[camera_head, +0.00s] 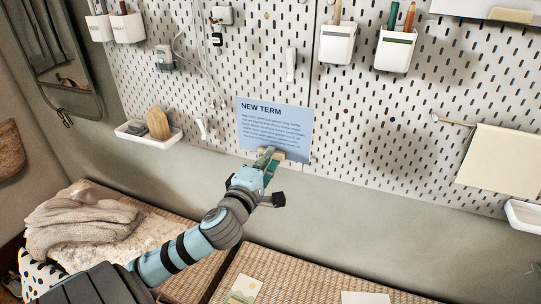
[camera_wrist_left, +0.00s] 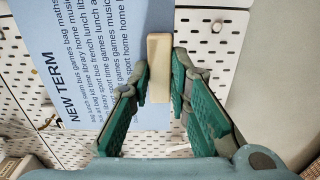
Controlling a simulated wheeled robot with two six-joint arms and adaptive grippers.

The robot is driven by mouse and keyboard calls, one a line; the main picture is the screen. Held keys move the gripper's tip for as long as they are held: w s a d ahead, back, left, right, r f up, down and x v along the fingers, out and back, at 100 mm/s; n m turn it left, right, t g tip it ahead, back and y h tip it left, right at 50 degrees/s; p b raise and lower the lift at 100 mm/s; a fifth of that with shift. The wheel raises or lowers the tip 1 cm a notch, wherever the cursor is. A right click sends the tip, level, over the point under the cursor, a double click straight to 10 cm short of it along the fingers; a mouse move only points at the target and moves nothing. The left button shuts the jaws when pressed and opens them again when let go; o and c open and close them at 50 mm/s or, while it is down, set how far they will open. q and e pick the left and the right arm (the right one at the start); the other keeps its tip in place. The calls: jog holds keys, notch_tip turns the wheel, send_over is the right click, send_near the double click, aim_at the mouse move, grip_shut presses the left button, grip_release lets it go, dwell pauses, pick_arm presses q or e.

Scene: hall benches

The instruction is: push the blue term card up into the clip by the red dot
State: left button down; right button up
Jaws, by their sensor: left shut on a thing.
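The blue term card (camera_head: 276,120), headed "NEW TERM", is slightly tilted against the pegboard. It also shows in the left wrist view (camera_wrist_left: 85,45), turned on its side. My left gripper (camera_head: 267,158) is at the card's lower edge, its fingers shut on a cream block (camera_wrist_left: 159,65) at that edge. A small dark red dot (camera_head: 346,111) is on the board right of the card, apart from it. A white upright strip (camera_head: 291,64), perhaps a clip, is on the board above the card. I cannot tell which clip goes with the dot. My right gripper is out of view.
White cups (camera_head: 335,44) with tools hang above right. A white tray with a brush (camera_head: 159,123) and a small white piece (camera_head: 203,129) are left of the card. A cream cloth (camera_head: 500,160) hangs at right. Woven benches (camera_head: 300,275) stand below.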

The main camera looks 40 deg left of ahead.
pick_arm(q)
jog(key=b+x, duration=0.1)
jog(key=x, duration=1.1)
jog(key=shift+f, duration=0.1)
dwell(1.1)
jog(key=shift+r+p, duration=0.7)
jog(key=shift+r, duration=0.55)
jog(key=shift+r+p, duration=0.45)
jog(key=shift+r, duration=0.1)
jog(key=c, duration=1.5)
grip_release()
jog(key=shift+o, duration=0.4)
jog(key=shift+s, duration=0.1)
